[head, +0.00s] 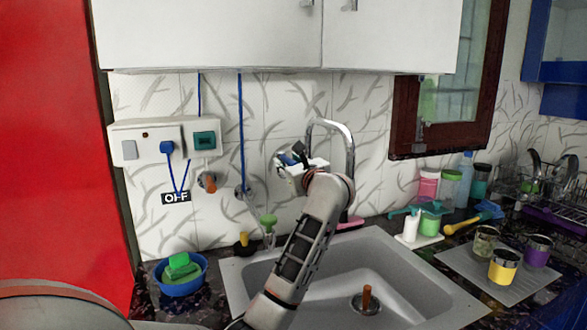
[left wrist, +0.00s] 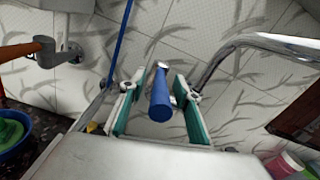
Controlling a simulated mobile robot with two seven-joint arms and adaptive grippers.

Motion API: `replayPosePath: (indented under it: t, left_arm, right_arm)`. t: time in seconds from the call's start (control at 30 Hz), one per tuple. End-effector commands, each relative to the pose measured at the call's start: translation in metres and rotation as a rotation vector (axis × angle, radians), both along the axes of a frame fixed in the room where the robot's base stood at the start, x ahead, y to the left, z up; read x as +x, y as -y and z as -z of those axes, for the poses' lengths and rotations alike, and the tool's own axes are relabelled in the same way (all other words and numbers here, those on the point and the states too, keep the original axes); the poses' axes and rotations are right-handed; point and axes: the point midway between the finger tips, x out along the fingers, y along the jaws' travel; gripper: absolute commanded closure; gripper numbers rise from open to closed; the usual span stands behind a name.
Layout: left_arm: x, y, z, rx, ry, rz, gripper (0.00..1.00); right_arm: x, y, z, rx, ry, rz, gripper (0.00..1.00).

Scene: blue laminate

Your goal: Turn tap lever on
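The tap's chrome spout (head: 345,135) rises against the tiled wall behind the sink and arches over. It also shows at the upper right of the left wrist view (left wrist: 255,42). The blue tap lever (left wrist: 161,98) points toward the left wrist camera, between the teal-padded fingers, with visible gaps on both sides. My left gripper (left wrist: 160,84) is open around the lever and does not look closed on it. In the head view my left gripper (head: 298,163) is at the wall beside the spout and largely hides the lever. My right gripper is not in view.
The grey sink (head: 400,280) lies below my left arm. A blue bowl with green items (head: 180,287) stands left of it. Bottles and jars (head: 428,185) and a mat with cups (head: 470,267) are on the right. A wall cabinet (head: 220,35) hangs above.

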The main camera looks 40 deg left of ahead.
Motion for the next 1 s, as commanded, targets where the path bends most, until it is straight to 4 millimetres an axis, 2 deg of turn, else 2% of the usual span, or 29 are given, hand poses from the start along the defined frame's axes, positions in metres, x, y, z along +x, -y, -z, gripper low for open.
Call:
replayPosePath:
  t: [0.23,0.6,0.63,0.73,0.77,1.0]
  left_arm:
    - [0.009,-0.017,0.000,0.001,0.000,0.000,0.68]
    - [0.010,-0.020,0.000,0.000,0.000,0.001,0.68]
    - [0.010,-0.020,0.000,0.000,0.000,0.001,0.70]
    - [0.010,-0.019,0.000,0.000,0.000,0.001,0.96]
    - [0.010,-0.019,0.000,0.000,0.000,0.001,1.00]
    - [0.010,-0.019,0.000,0.000,0.000,0.001,1.00]
  right_arm:
    - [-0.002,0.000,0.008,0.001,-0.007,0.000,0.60]
    - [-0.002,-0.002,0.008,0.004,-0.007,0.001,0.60]
    - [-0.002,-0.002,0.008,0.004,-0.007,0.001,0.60]
    - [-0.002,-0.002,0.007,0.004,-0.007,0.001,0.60]
    - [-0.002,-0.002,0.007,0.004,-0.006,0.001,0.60]
    - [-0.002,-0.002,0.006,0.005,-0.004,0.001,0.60]
